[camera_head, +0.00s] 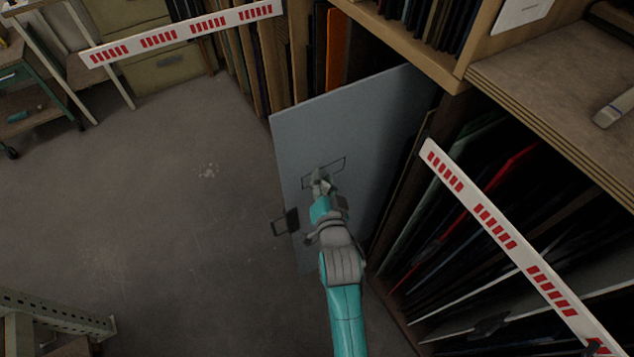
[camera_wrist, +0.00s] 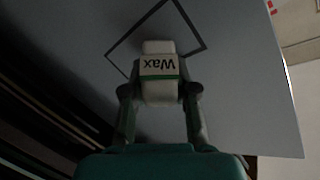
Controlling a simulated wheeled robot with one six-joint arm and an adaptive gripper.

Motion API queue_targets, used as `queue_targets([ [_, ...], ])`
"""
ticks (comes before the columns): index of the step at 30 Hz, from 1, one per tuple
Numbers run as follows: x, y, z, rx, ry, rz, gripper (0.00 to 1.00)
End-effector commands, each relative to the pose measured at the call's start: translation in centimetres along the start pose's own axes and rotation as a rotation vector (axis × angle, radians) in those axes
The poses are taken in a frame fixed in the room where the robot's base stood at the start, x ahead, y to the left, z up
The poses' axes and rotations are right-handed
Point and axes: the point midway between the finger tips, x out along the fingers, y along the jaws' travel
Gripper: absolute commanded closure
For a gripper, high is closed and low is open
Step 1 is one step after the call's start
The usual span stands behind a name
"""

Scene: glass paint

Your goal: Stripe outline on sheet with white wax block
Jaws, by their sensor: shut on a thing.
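A grey-blue sheet (camera_head: 345,125) stands upright, leaning at the rack, and fills much of the wrist view (camera_wrist: 245,85). A dark thin four-sided outline (camera_head: 338,162) is on its face; it also shows in the wrist view (camera_wrist: 195,28). The visible inside of the outline looks plain grey. My gripper (camera_head: 320,180) is in front of the sheet at the outline. In the wrist view its two fingers are shut on a white wax block (camera_wrist: 160,91) with a "Wax" label and green band. The block covers the outline's lower part; whether it touches the sheet I cannot tell.
Wooden racks with several dark and coloured panels (camera_head: 510,165) stand right of the sheet. A bench top (camera_head: 560,70) is at upper right. Two white bars with red marks (camera_head: 185,35) (camera_head: 510,240) cross the view. Open floor (camera_head: 150,200) lies left.

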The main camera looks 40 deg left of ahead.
Motion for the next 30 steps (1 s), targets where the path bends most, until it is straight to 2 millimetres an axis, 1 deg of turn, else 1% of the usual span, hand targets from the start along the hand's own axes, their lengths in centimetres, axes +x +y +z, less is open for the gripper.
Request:
queue_targets([
  [3, 0.3, 0.7, -0.6, 0.001, 0.001, 0.002, 1.00],
  [13, 0.7, 1.5, -1.3, 0.000, 0.001, 0.001, 1.00],
  [24, 1.9, 3.3, -2.9, 0.001, 0.001, 0.000, 1.00],
  [30, 2.2, 3.7, -3.2, 0.001, 0.001, 0.000, 1.00],
])
